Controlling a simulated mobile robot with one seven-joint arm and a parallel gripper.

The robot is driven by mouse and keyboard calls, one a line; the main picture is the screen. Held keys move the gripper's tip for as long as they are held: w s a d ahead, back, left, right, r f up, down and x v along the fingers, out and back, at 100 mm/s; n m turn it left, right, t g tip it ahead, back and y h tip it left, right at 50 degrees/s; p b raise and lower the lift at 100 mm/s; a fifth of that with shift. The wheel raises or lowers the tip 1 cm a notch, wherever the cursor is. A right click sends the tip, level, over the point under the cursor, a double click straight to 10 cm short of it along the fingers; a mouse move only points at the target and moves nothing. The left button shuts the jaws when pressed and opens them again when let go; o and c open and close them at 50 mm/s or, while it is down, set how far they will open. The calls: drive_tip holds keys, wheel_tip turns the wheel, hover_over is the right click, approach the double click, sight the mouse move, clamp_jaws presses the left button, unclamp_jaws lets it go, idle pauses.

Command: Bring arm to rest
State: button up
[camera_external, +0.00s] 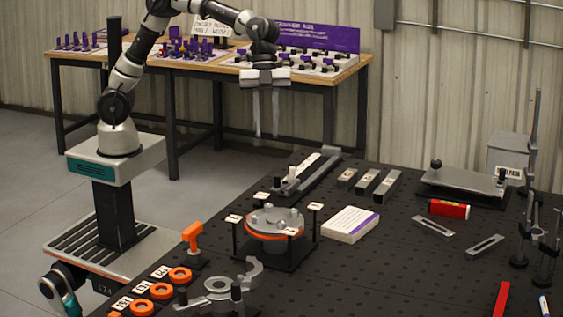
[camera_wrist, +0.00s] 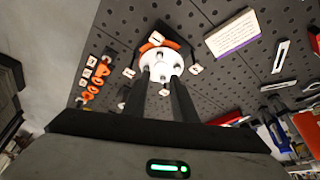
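My arm (camera_external: 128,66) is raised, rising from its pedestal at the left and bending over to the right. My gripper (camera_external: 267,135) hangs from it, pointing down, high above the left side of the black table. Its two long fingers stand apart with a gap between them and nothing held. The wrist view also shows my gripper (camera_wrist: 161,78) with the fingers apart. Between and beyond the fingertips lies a round grey flange (camera_external: 276,219) with an orange ring, which shows pale in the wrist view (camera_wrist: 158,62).
A wooden bench (camera_external: 345,74) with purple-marked parts stands behind. The air around my gripper looks clear.

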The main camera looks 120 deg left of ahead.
drive_tip(key=s+a+r+n+t+y+p, duration=0.15)
drive_tip(key=s+n, duration=0.25)
drive_tip(key=s, duration=0.6)
drive_tip(key=s+a+r+n+t+y+p, duration=0.1)
drive_tip(key=s+a+r+n, duration=0.2)
drive_tip(key=s, duration=0.7)
drive_tip(key=s+a+r+n+t+y+p, duration=0.15)
drive_tip(key=s+n, duration=0.35)
drive_tip(key=s, duration=0.5)
wheel_tip(320, 180, down, 22)
drive_tip(key=b, duration=2.2)
drive_tip(key=shift+s+a+f+g, duration=0.15)
drive_tip(key=shift+s+a+g, duration=0.1)
drive_tip(key=shift+g, duration=0.15)
